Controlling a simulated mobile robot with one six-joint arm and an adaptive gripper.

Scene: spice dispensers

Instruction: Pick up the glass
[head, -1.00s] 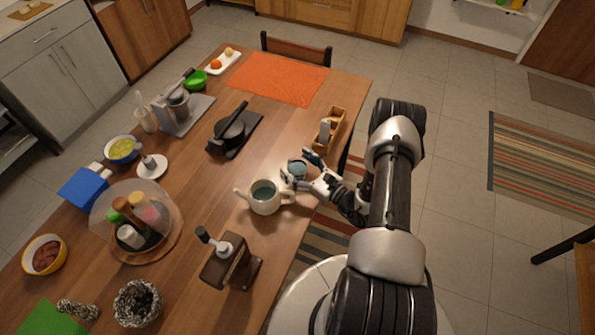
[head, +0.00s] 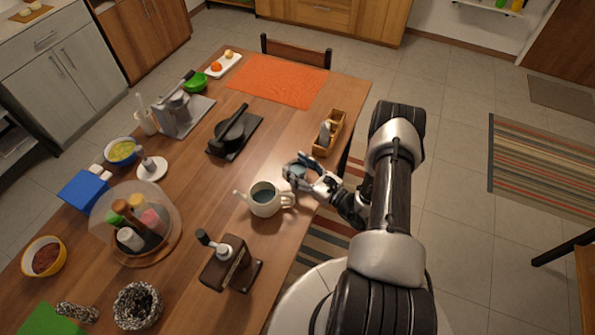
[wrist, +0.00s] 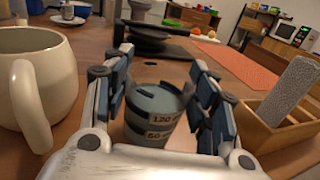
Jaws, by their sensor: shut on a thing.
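The glass (wrist: 155,113), a small bluish measuring cup marked 120 and 60, stands upright between my fingers in the wrist view. In the head view the glass (head: 292,168) is partly hidden by my gripper (head: 302,173), near the table's right edge. My gripper (wrist: 165,100) is shut on the glass, with one finger on each side. The glass's lower part is partly covered by my gripper, and I cannot tell whether its base touches the table.
A white pitcher (head: 265,208) stands close beside the glass and also shows at the wrist view's left (wrist: 40,75). A wooden box (head: 336,117) holding a grey block is at the right edge.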

